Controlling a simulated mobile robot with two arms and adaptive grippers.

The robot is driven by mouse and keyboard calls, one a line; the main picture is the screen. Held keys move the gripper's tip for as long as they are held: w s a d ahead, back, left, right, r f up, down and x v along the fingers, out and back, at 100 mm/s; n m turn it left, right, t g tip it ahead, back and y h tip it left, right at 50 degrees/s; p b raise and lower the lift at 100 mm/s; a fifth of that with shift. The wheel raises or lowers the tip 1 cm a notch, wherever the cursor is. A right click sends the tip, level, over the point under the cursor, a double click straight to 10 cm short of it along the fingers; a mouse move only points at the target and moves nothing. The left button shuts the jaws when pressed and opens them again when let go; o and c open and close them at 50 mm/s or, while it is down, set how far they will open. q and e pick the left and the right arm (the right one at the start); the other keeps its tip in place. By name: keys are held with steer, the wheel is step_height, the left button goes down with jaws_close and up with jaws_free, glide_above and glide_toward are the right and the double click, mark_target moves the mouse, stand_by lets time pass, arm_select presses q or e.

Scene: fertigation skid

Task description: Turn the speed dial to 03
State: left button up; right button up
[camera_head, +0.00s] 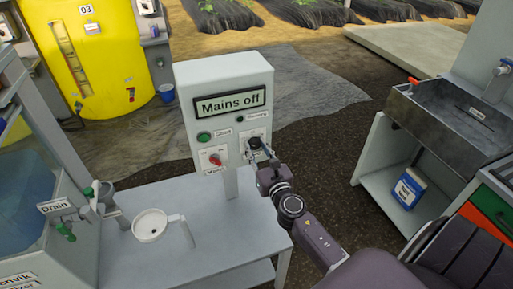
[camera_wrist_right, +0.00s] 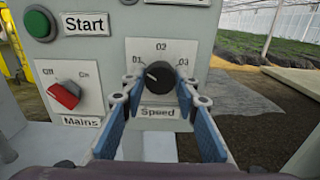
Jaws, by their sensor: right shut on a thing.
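The speed dial (camera_wrist_right: 159,77) is a round black knob on a white plate marked 01, 02 and 03, labelled Speed. Its light pointer mark faces up-left, towards 01. My right gripper (camera_wrist_right: 152,100) has its blue-padded fingers on both sides of the dial, shut on it. In the head view the right gripper (camera_head: 259,153) reaches the control box (camera_head: 219,158) from the lower right and partly hides the dial. The display (camera_head: 230,103) reads "Mains off". My left gripper is not in view.
A red mains switch (camera_wrist_right: 64,95) and green start button (camera_wrist_right: 40,24) sit left of the dial. The box stands on a grey table (camera_head: 215,222) with a white funnel-like cup (camera_head: 150,226). A sink (camera_head: 447,125) stands right, a yellow tank (camera_head: 100,60) back left.

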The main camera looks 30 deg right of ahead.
steer(key=m+b, duration=0.1)
steer(key=m, duration=0.4)
steer(key=shift+a+m, duration=0.1)
steer(key=shift+m, duration=0.2)
steer(key=m, duration=0.6)
steer(key=shift+b, duration=0.4)
steer(key=m, duration=0.3)
steer(key=shift+r+m, duration=0.1)
steer(key=shift+m, duration=0.3)
steer(key=m, duration=0.2)
steer(key=shift+m, duration=0.4)
steer(key=m+p, duration=0.1)
steer(key=m, duration=0.4)
steer(key=shift+m, duration=0.3)
